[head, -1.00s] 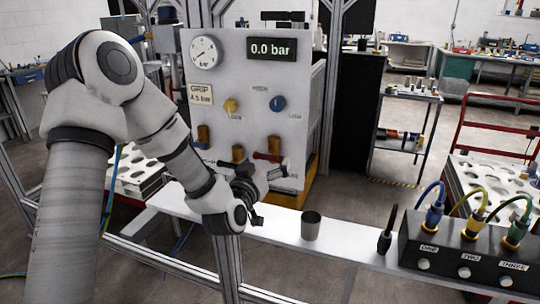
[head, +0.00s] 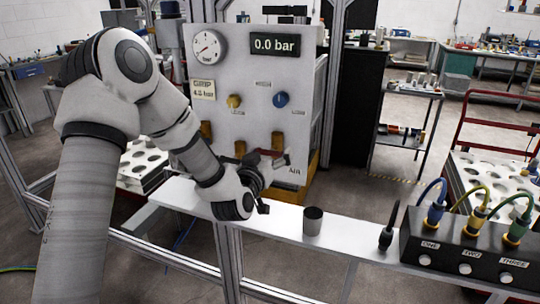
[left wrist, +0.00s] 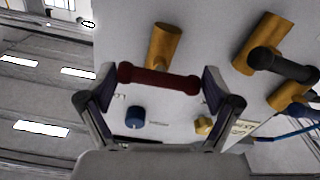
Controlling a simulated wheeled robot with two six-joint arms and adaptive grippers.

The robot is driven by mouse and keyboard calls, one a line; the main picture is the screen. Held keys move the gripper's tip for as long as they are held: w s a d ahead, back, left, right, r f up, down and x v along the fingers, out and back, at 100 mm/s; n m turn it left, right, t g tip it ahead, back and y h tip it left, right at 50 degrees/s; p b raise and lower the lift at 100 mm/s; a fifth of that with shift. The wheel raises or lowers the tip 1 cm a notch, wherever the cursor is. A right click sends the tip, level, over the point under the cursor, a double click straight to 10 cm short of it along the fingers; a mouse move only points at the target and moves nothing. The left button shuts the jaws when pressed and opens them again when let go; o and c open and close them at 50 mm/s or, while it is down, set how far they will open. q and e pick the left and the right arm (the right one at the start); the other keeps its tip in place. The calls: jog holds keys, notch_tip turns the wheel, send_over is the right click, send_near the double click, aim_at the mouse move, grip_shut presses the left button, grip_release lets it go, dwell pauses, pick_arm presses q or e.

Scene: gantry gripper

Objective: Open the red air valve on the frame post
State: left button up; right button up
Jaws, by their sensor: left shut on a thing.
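The red air valve handle (left wrist: 158,80) is a dark red bar lying across a brass valve body (left wrist: 163,45) in the left wrist view. My left gripper (left wrist: 158,84) has one finger at each end of this bar and is shut on it. The display (head: 275,44) reads 0.0 bar. My right gripper is not in view.
The panel also carries a round gauge (head: 207,47), a yellow knob (head: 234,101) and a blue knob (head: 280,100). A dark-handled valve (left wrist: 280,62) is beside the red one. Below, a white shelf (head: 270,217) bears a grey cup (head: 313,220) and a black connector box (head: 470,250).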

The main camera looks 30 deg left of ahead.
pick_arm(q)
jog(key=n+b, duration=0.4)
jog(key=shift+f+n, duration=0.2)
jog(key=shift+n, duration=0.2)
jog(key=n+b, duration=0.3)
jog(key=n, duration=0.1)
jog(key=shift+n+b, duration=0.3)
jog(key=shift+b, duration=0.1)
jog(key=n+b, duration=0.3)
jog(key=n, duration=0.1)
jog(key=shift+r+n+b, duration=0.2)
jog(key=shift+n+b, duration=1.3)
jog(key=shift+n, duration=0.6)
jog(key=o, duration=0.9)
jog(key=shift+c, duration=0.2)
